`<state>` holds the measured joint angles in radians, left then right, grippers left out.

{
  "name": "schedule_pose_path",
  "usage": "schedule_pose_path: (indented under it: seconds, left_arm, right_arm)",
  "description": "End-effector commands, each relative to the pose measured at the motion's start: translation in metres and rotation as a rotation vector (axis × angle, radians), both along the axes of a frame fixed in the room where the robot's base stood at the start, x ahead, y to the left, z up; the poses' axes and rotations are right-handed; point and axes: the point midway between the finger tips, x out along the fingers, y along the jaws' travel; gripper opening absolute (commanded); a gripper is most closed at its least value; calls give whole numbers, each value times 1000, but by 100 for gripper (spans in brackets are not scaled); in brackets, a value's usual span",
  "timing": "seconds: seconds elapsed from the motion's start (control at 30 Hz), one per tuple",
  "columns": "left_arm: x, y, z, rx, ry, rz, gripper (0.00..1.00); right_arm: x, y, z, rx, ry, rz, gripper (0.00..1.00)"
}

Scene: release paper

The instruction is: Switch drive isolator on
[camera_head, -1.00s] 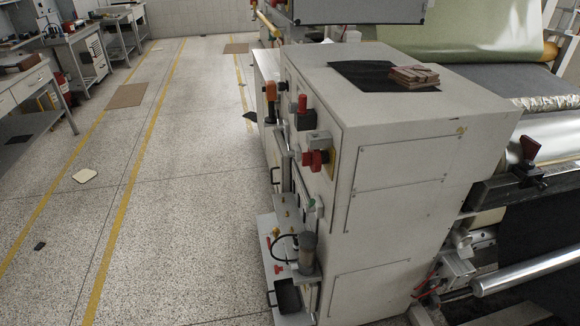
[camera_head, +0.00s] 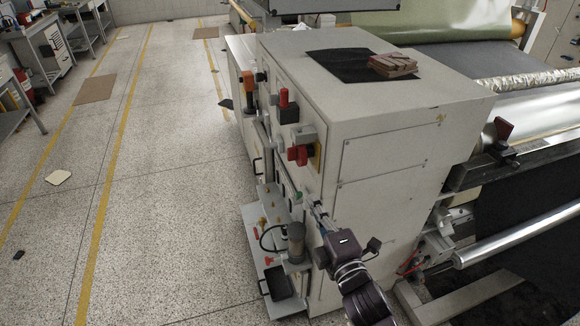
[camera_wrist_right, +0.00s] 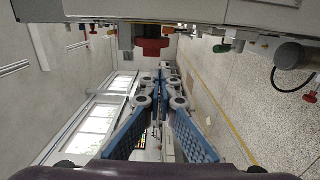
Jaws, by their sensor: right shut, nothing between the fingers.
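The drive isolator looks to be the red rotary knob (camera_head: 299,155) on a yellow plate (camera_head: 317,158), on the narrow control face of the pale cabinet (camera_head: 385,165). In the right wrist view the red knob (camera_wrist_right: 152,47) is beyond the fingertips, toward the top. My right gripper (camera_head: 313,209) is below the knob in the head view, apart from it and close to the cabinet's front corner. Its blue-padded fingers (camera_wrist_right: 160,78) are shut and empty. The knob's exact setting cannot be read. My left gripper is not in view.
Other controls share the face: a red-topped part (camera_head: 284,97), an orange handle (camera_head: 248,85) and a grey cylinder (camera_head: 296,242) on a projecting lower shelf. Rollers and a metal bar (camera_head: 515,235) are to the right. The speckled floor (camera_head: 165,200) at left is mostly clear.

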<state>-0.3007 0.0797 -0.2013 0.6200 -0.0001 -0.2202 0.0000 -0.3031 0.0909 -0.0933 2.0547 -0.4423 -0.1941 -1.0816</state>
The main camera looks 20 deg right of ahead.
Motion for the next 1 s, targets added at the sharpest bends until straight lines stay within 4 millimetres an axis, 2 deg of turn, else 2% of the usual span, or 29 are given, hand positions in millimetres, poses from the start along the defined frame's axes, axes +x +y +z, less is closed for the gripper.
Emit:
schedule_pose_path:
  seconds: [0.23,0.37,0.47,0.8,1.0]
  left_arm:
    - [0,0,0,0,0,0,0]
    - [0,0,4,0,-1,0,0]
    - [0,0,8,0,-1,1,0]
    - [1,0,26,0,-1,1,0]
    - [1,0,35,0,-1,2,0]
  right_arm:
    - [1,0,-1,2,1,0,0]
    - [9,0,1,3,0,0,0]
    - [24,1,2,5,-1,0,0]
    - [91,3,2,6,1,0,0]
    - [122,4,2,5,2,0,0]
